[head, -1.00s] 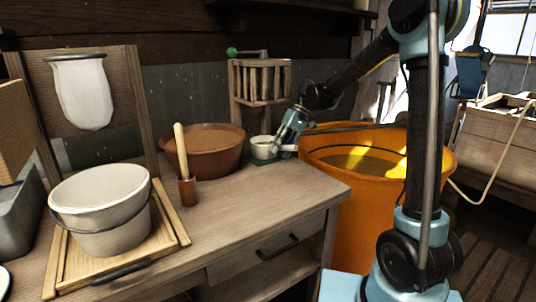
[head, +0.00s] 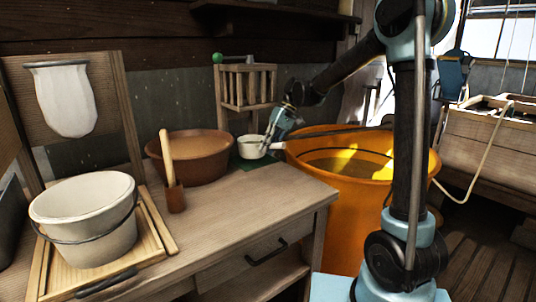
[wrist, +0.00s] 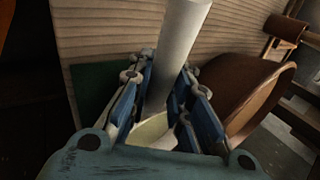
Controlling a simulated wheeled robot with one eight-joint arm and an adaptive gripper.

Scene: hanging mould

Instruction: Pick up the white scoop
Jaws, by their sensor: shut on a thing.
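The white scoop (head: 252,147) is at the far right end of the wooden bench, over a small green mat (head: 246,164). It looks level and slightly raised, but I cannot tell for sure if it is clear of the mat. My gripper (head: 271,136) is at its right side, shut on its handle.
A brown bowl (head: 192,170) stands close left of the scoop, with a wooden mallet (head: 175,197) in front. A slatted wooden holder (head: 247,86) is behind. A large orange tub (head: 330,215) stands right of the bench. A white bucket (head: 85,225) sits on the left.

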